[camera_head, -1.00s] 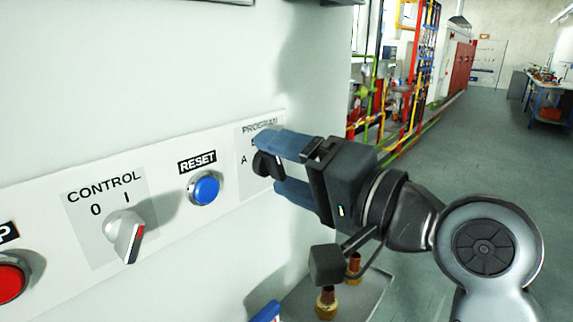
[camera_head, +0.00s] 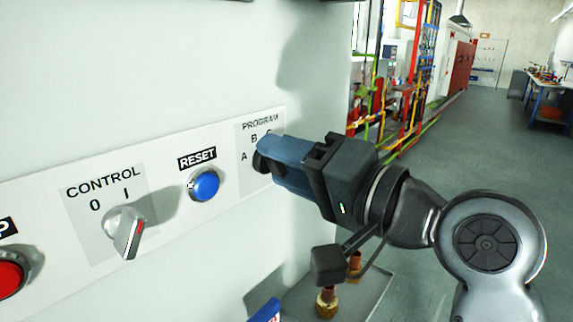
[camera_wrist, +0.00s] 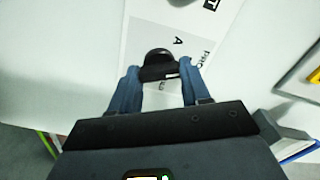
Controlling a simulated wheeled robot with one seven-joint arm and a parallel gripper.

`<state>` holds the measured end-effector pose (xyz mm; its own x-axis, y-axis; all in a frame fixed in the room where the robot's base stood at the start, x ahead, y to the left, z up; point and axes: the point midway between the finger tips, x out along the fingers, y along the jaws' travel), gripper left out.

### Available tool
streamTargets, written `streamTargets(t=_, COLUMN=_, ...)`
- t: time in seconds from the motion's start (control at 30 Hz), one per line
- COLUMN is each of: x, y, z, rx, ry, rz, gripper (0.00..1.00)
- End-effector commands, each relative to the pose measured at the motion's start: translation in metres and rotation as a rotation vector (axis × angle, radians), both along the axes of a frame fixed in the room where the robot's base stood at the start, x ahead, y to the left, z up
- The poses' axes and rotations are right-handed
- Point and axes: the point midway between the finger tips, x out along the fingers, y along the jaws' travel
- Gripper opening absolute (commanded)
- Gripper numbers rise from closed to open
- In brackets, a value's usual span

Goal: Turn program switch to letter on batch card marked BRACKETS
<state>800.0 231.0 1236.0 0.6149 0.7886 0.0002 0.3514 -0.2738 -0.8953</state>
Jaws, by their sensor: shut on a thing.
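The black program switch (camera_head: 262,162) is on the panel under the PROGRAM label (camera_head: 260,124), with letters A, B and C around it. My gripper (camera_head: 270,163) is shut on the switch knob, its blue fingers hiding most of it in the head view. In the wrist view the knob (camera_wrist: 158,66) sits between the two fingertips (camera_wrist: 158,74). The letter A shows beyond the knob there; another letter is partly hidden near the fingers. Which letter the switch points to I cannot tell. No batch card marked BRACKETS is visible.
On the same panel, left of the program switch, are the blue RESET button (camera_head: 205,185), the grey CONTROL switch (camera_head: 128,232) and a red button (camera_head: 10,276). Brass fittings (camera_head: 327,300) stand below my gripper. Open floor lies to the right.

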Motion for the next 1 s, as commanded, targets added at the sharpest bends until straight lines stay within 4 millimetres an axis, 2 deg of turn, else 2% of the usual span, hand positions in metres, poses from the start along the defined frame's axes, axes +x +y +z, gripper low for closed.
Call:
streamTargets(t=0.6, x=-0.0002, y=-0.0003, z=-0.0014, rx=-0.299, ry=-0.382, rz=-0.003, gripper=0.16)
streamTargets(t=1.0, x=-0.0009, y=0.0006, z=0.0, rx=-0.426, ry=-0.544, rz=-0.001, gripper=0.16)
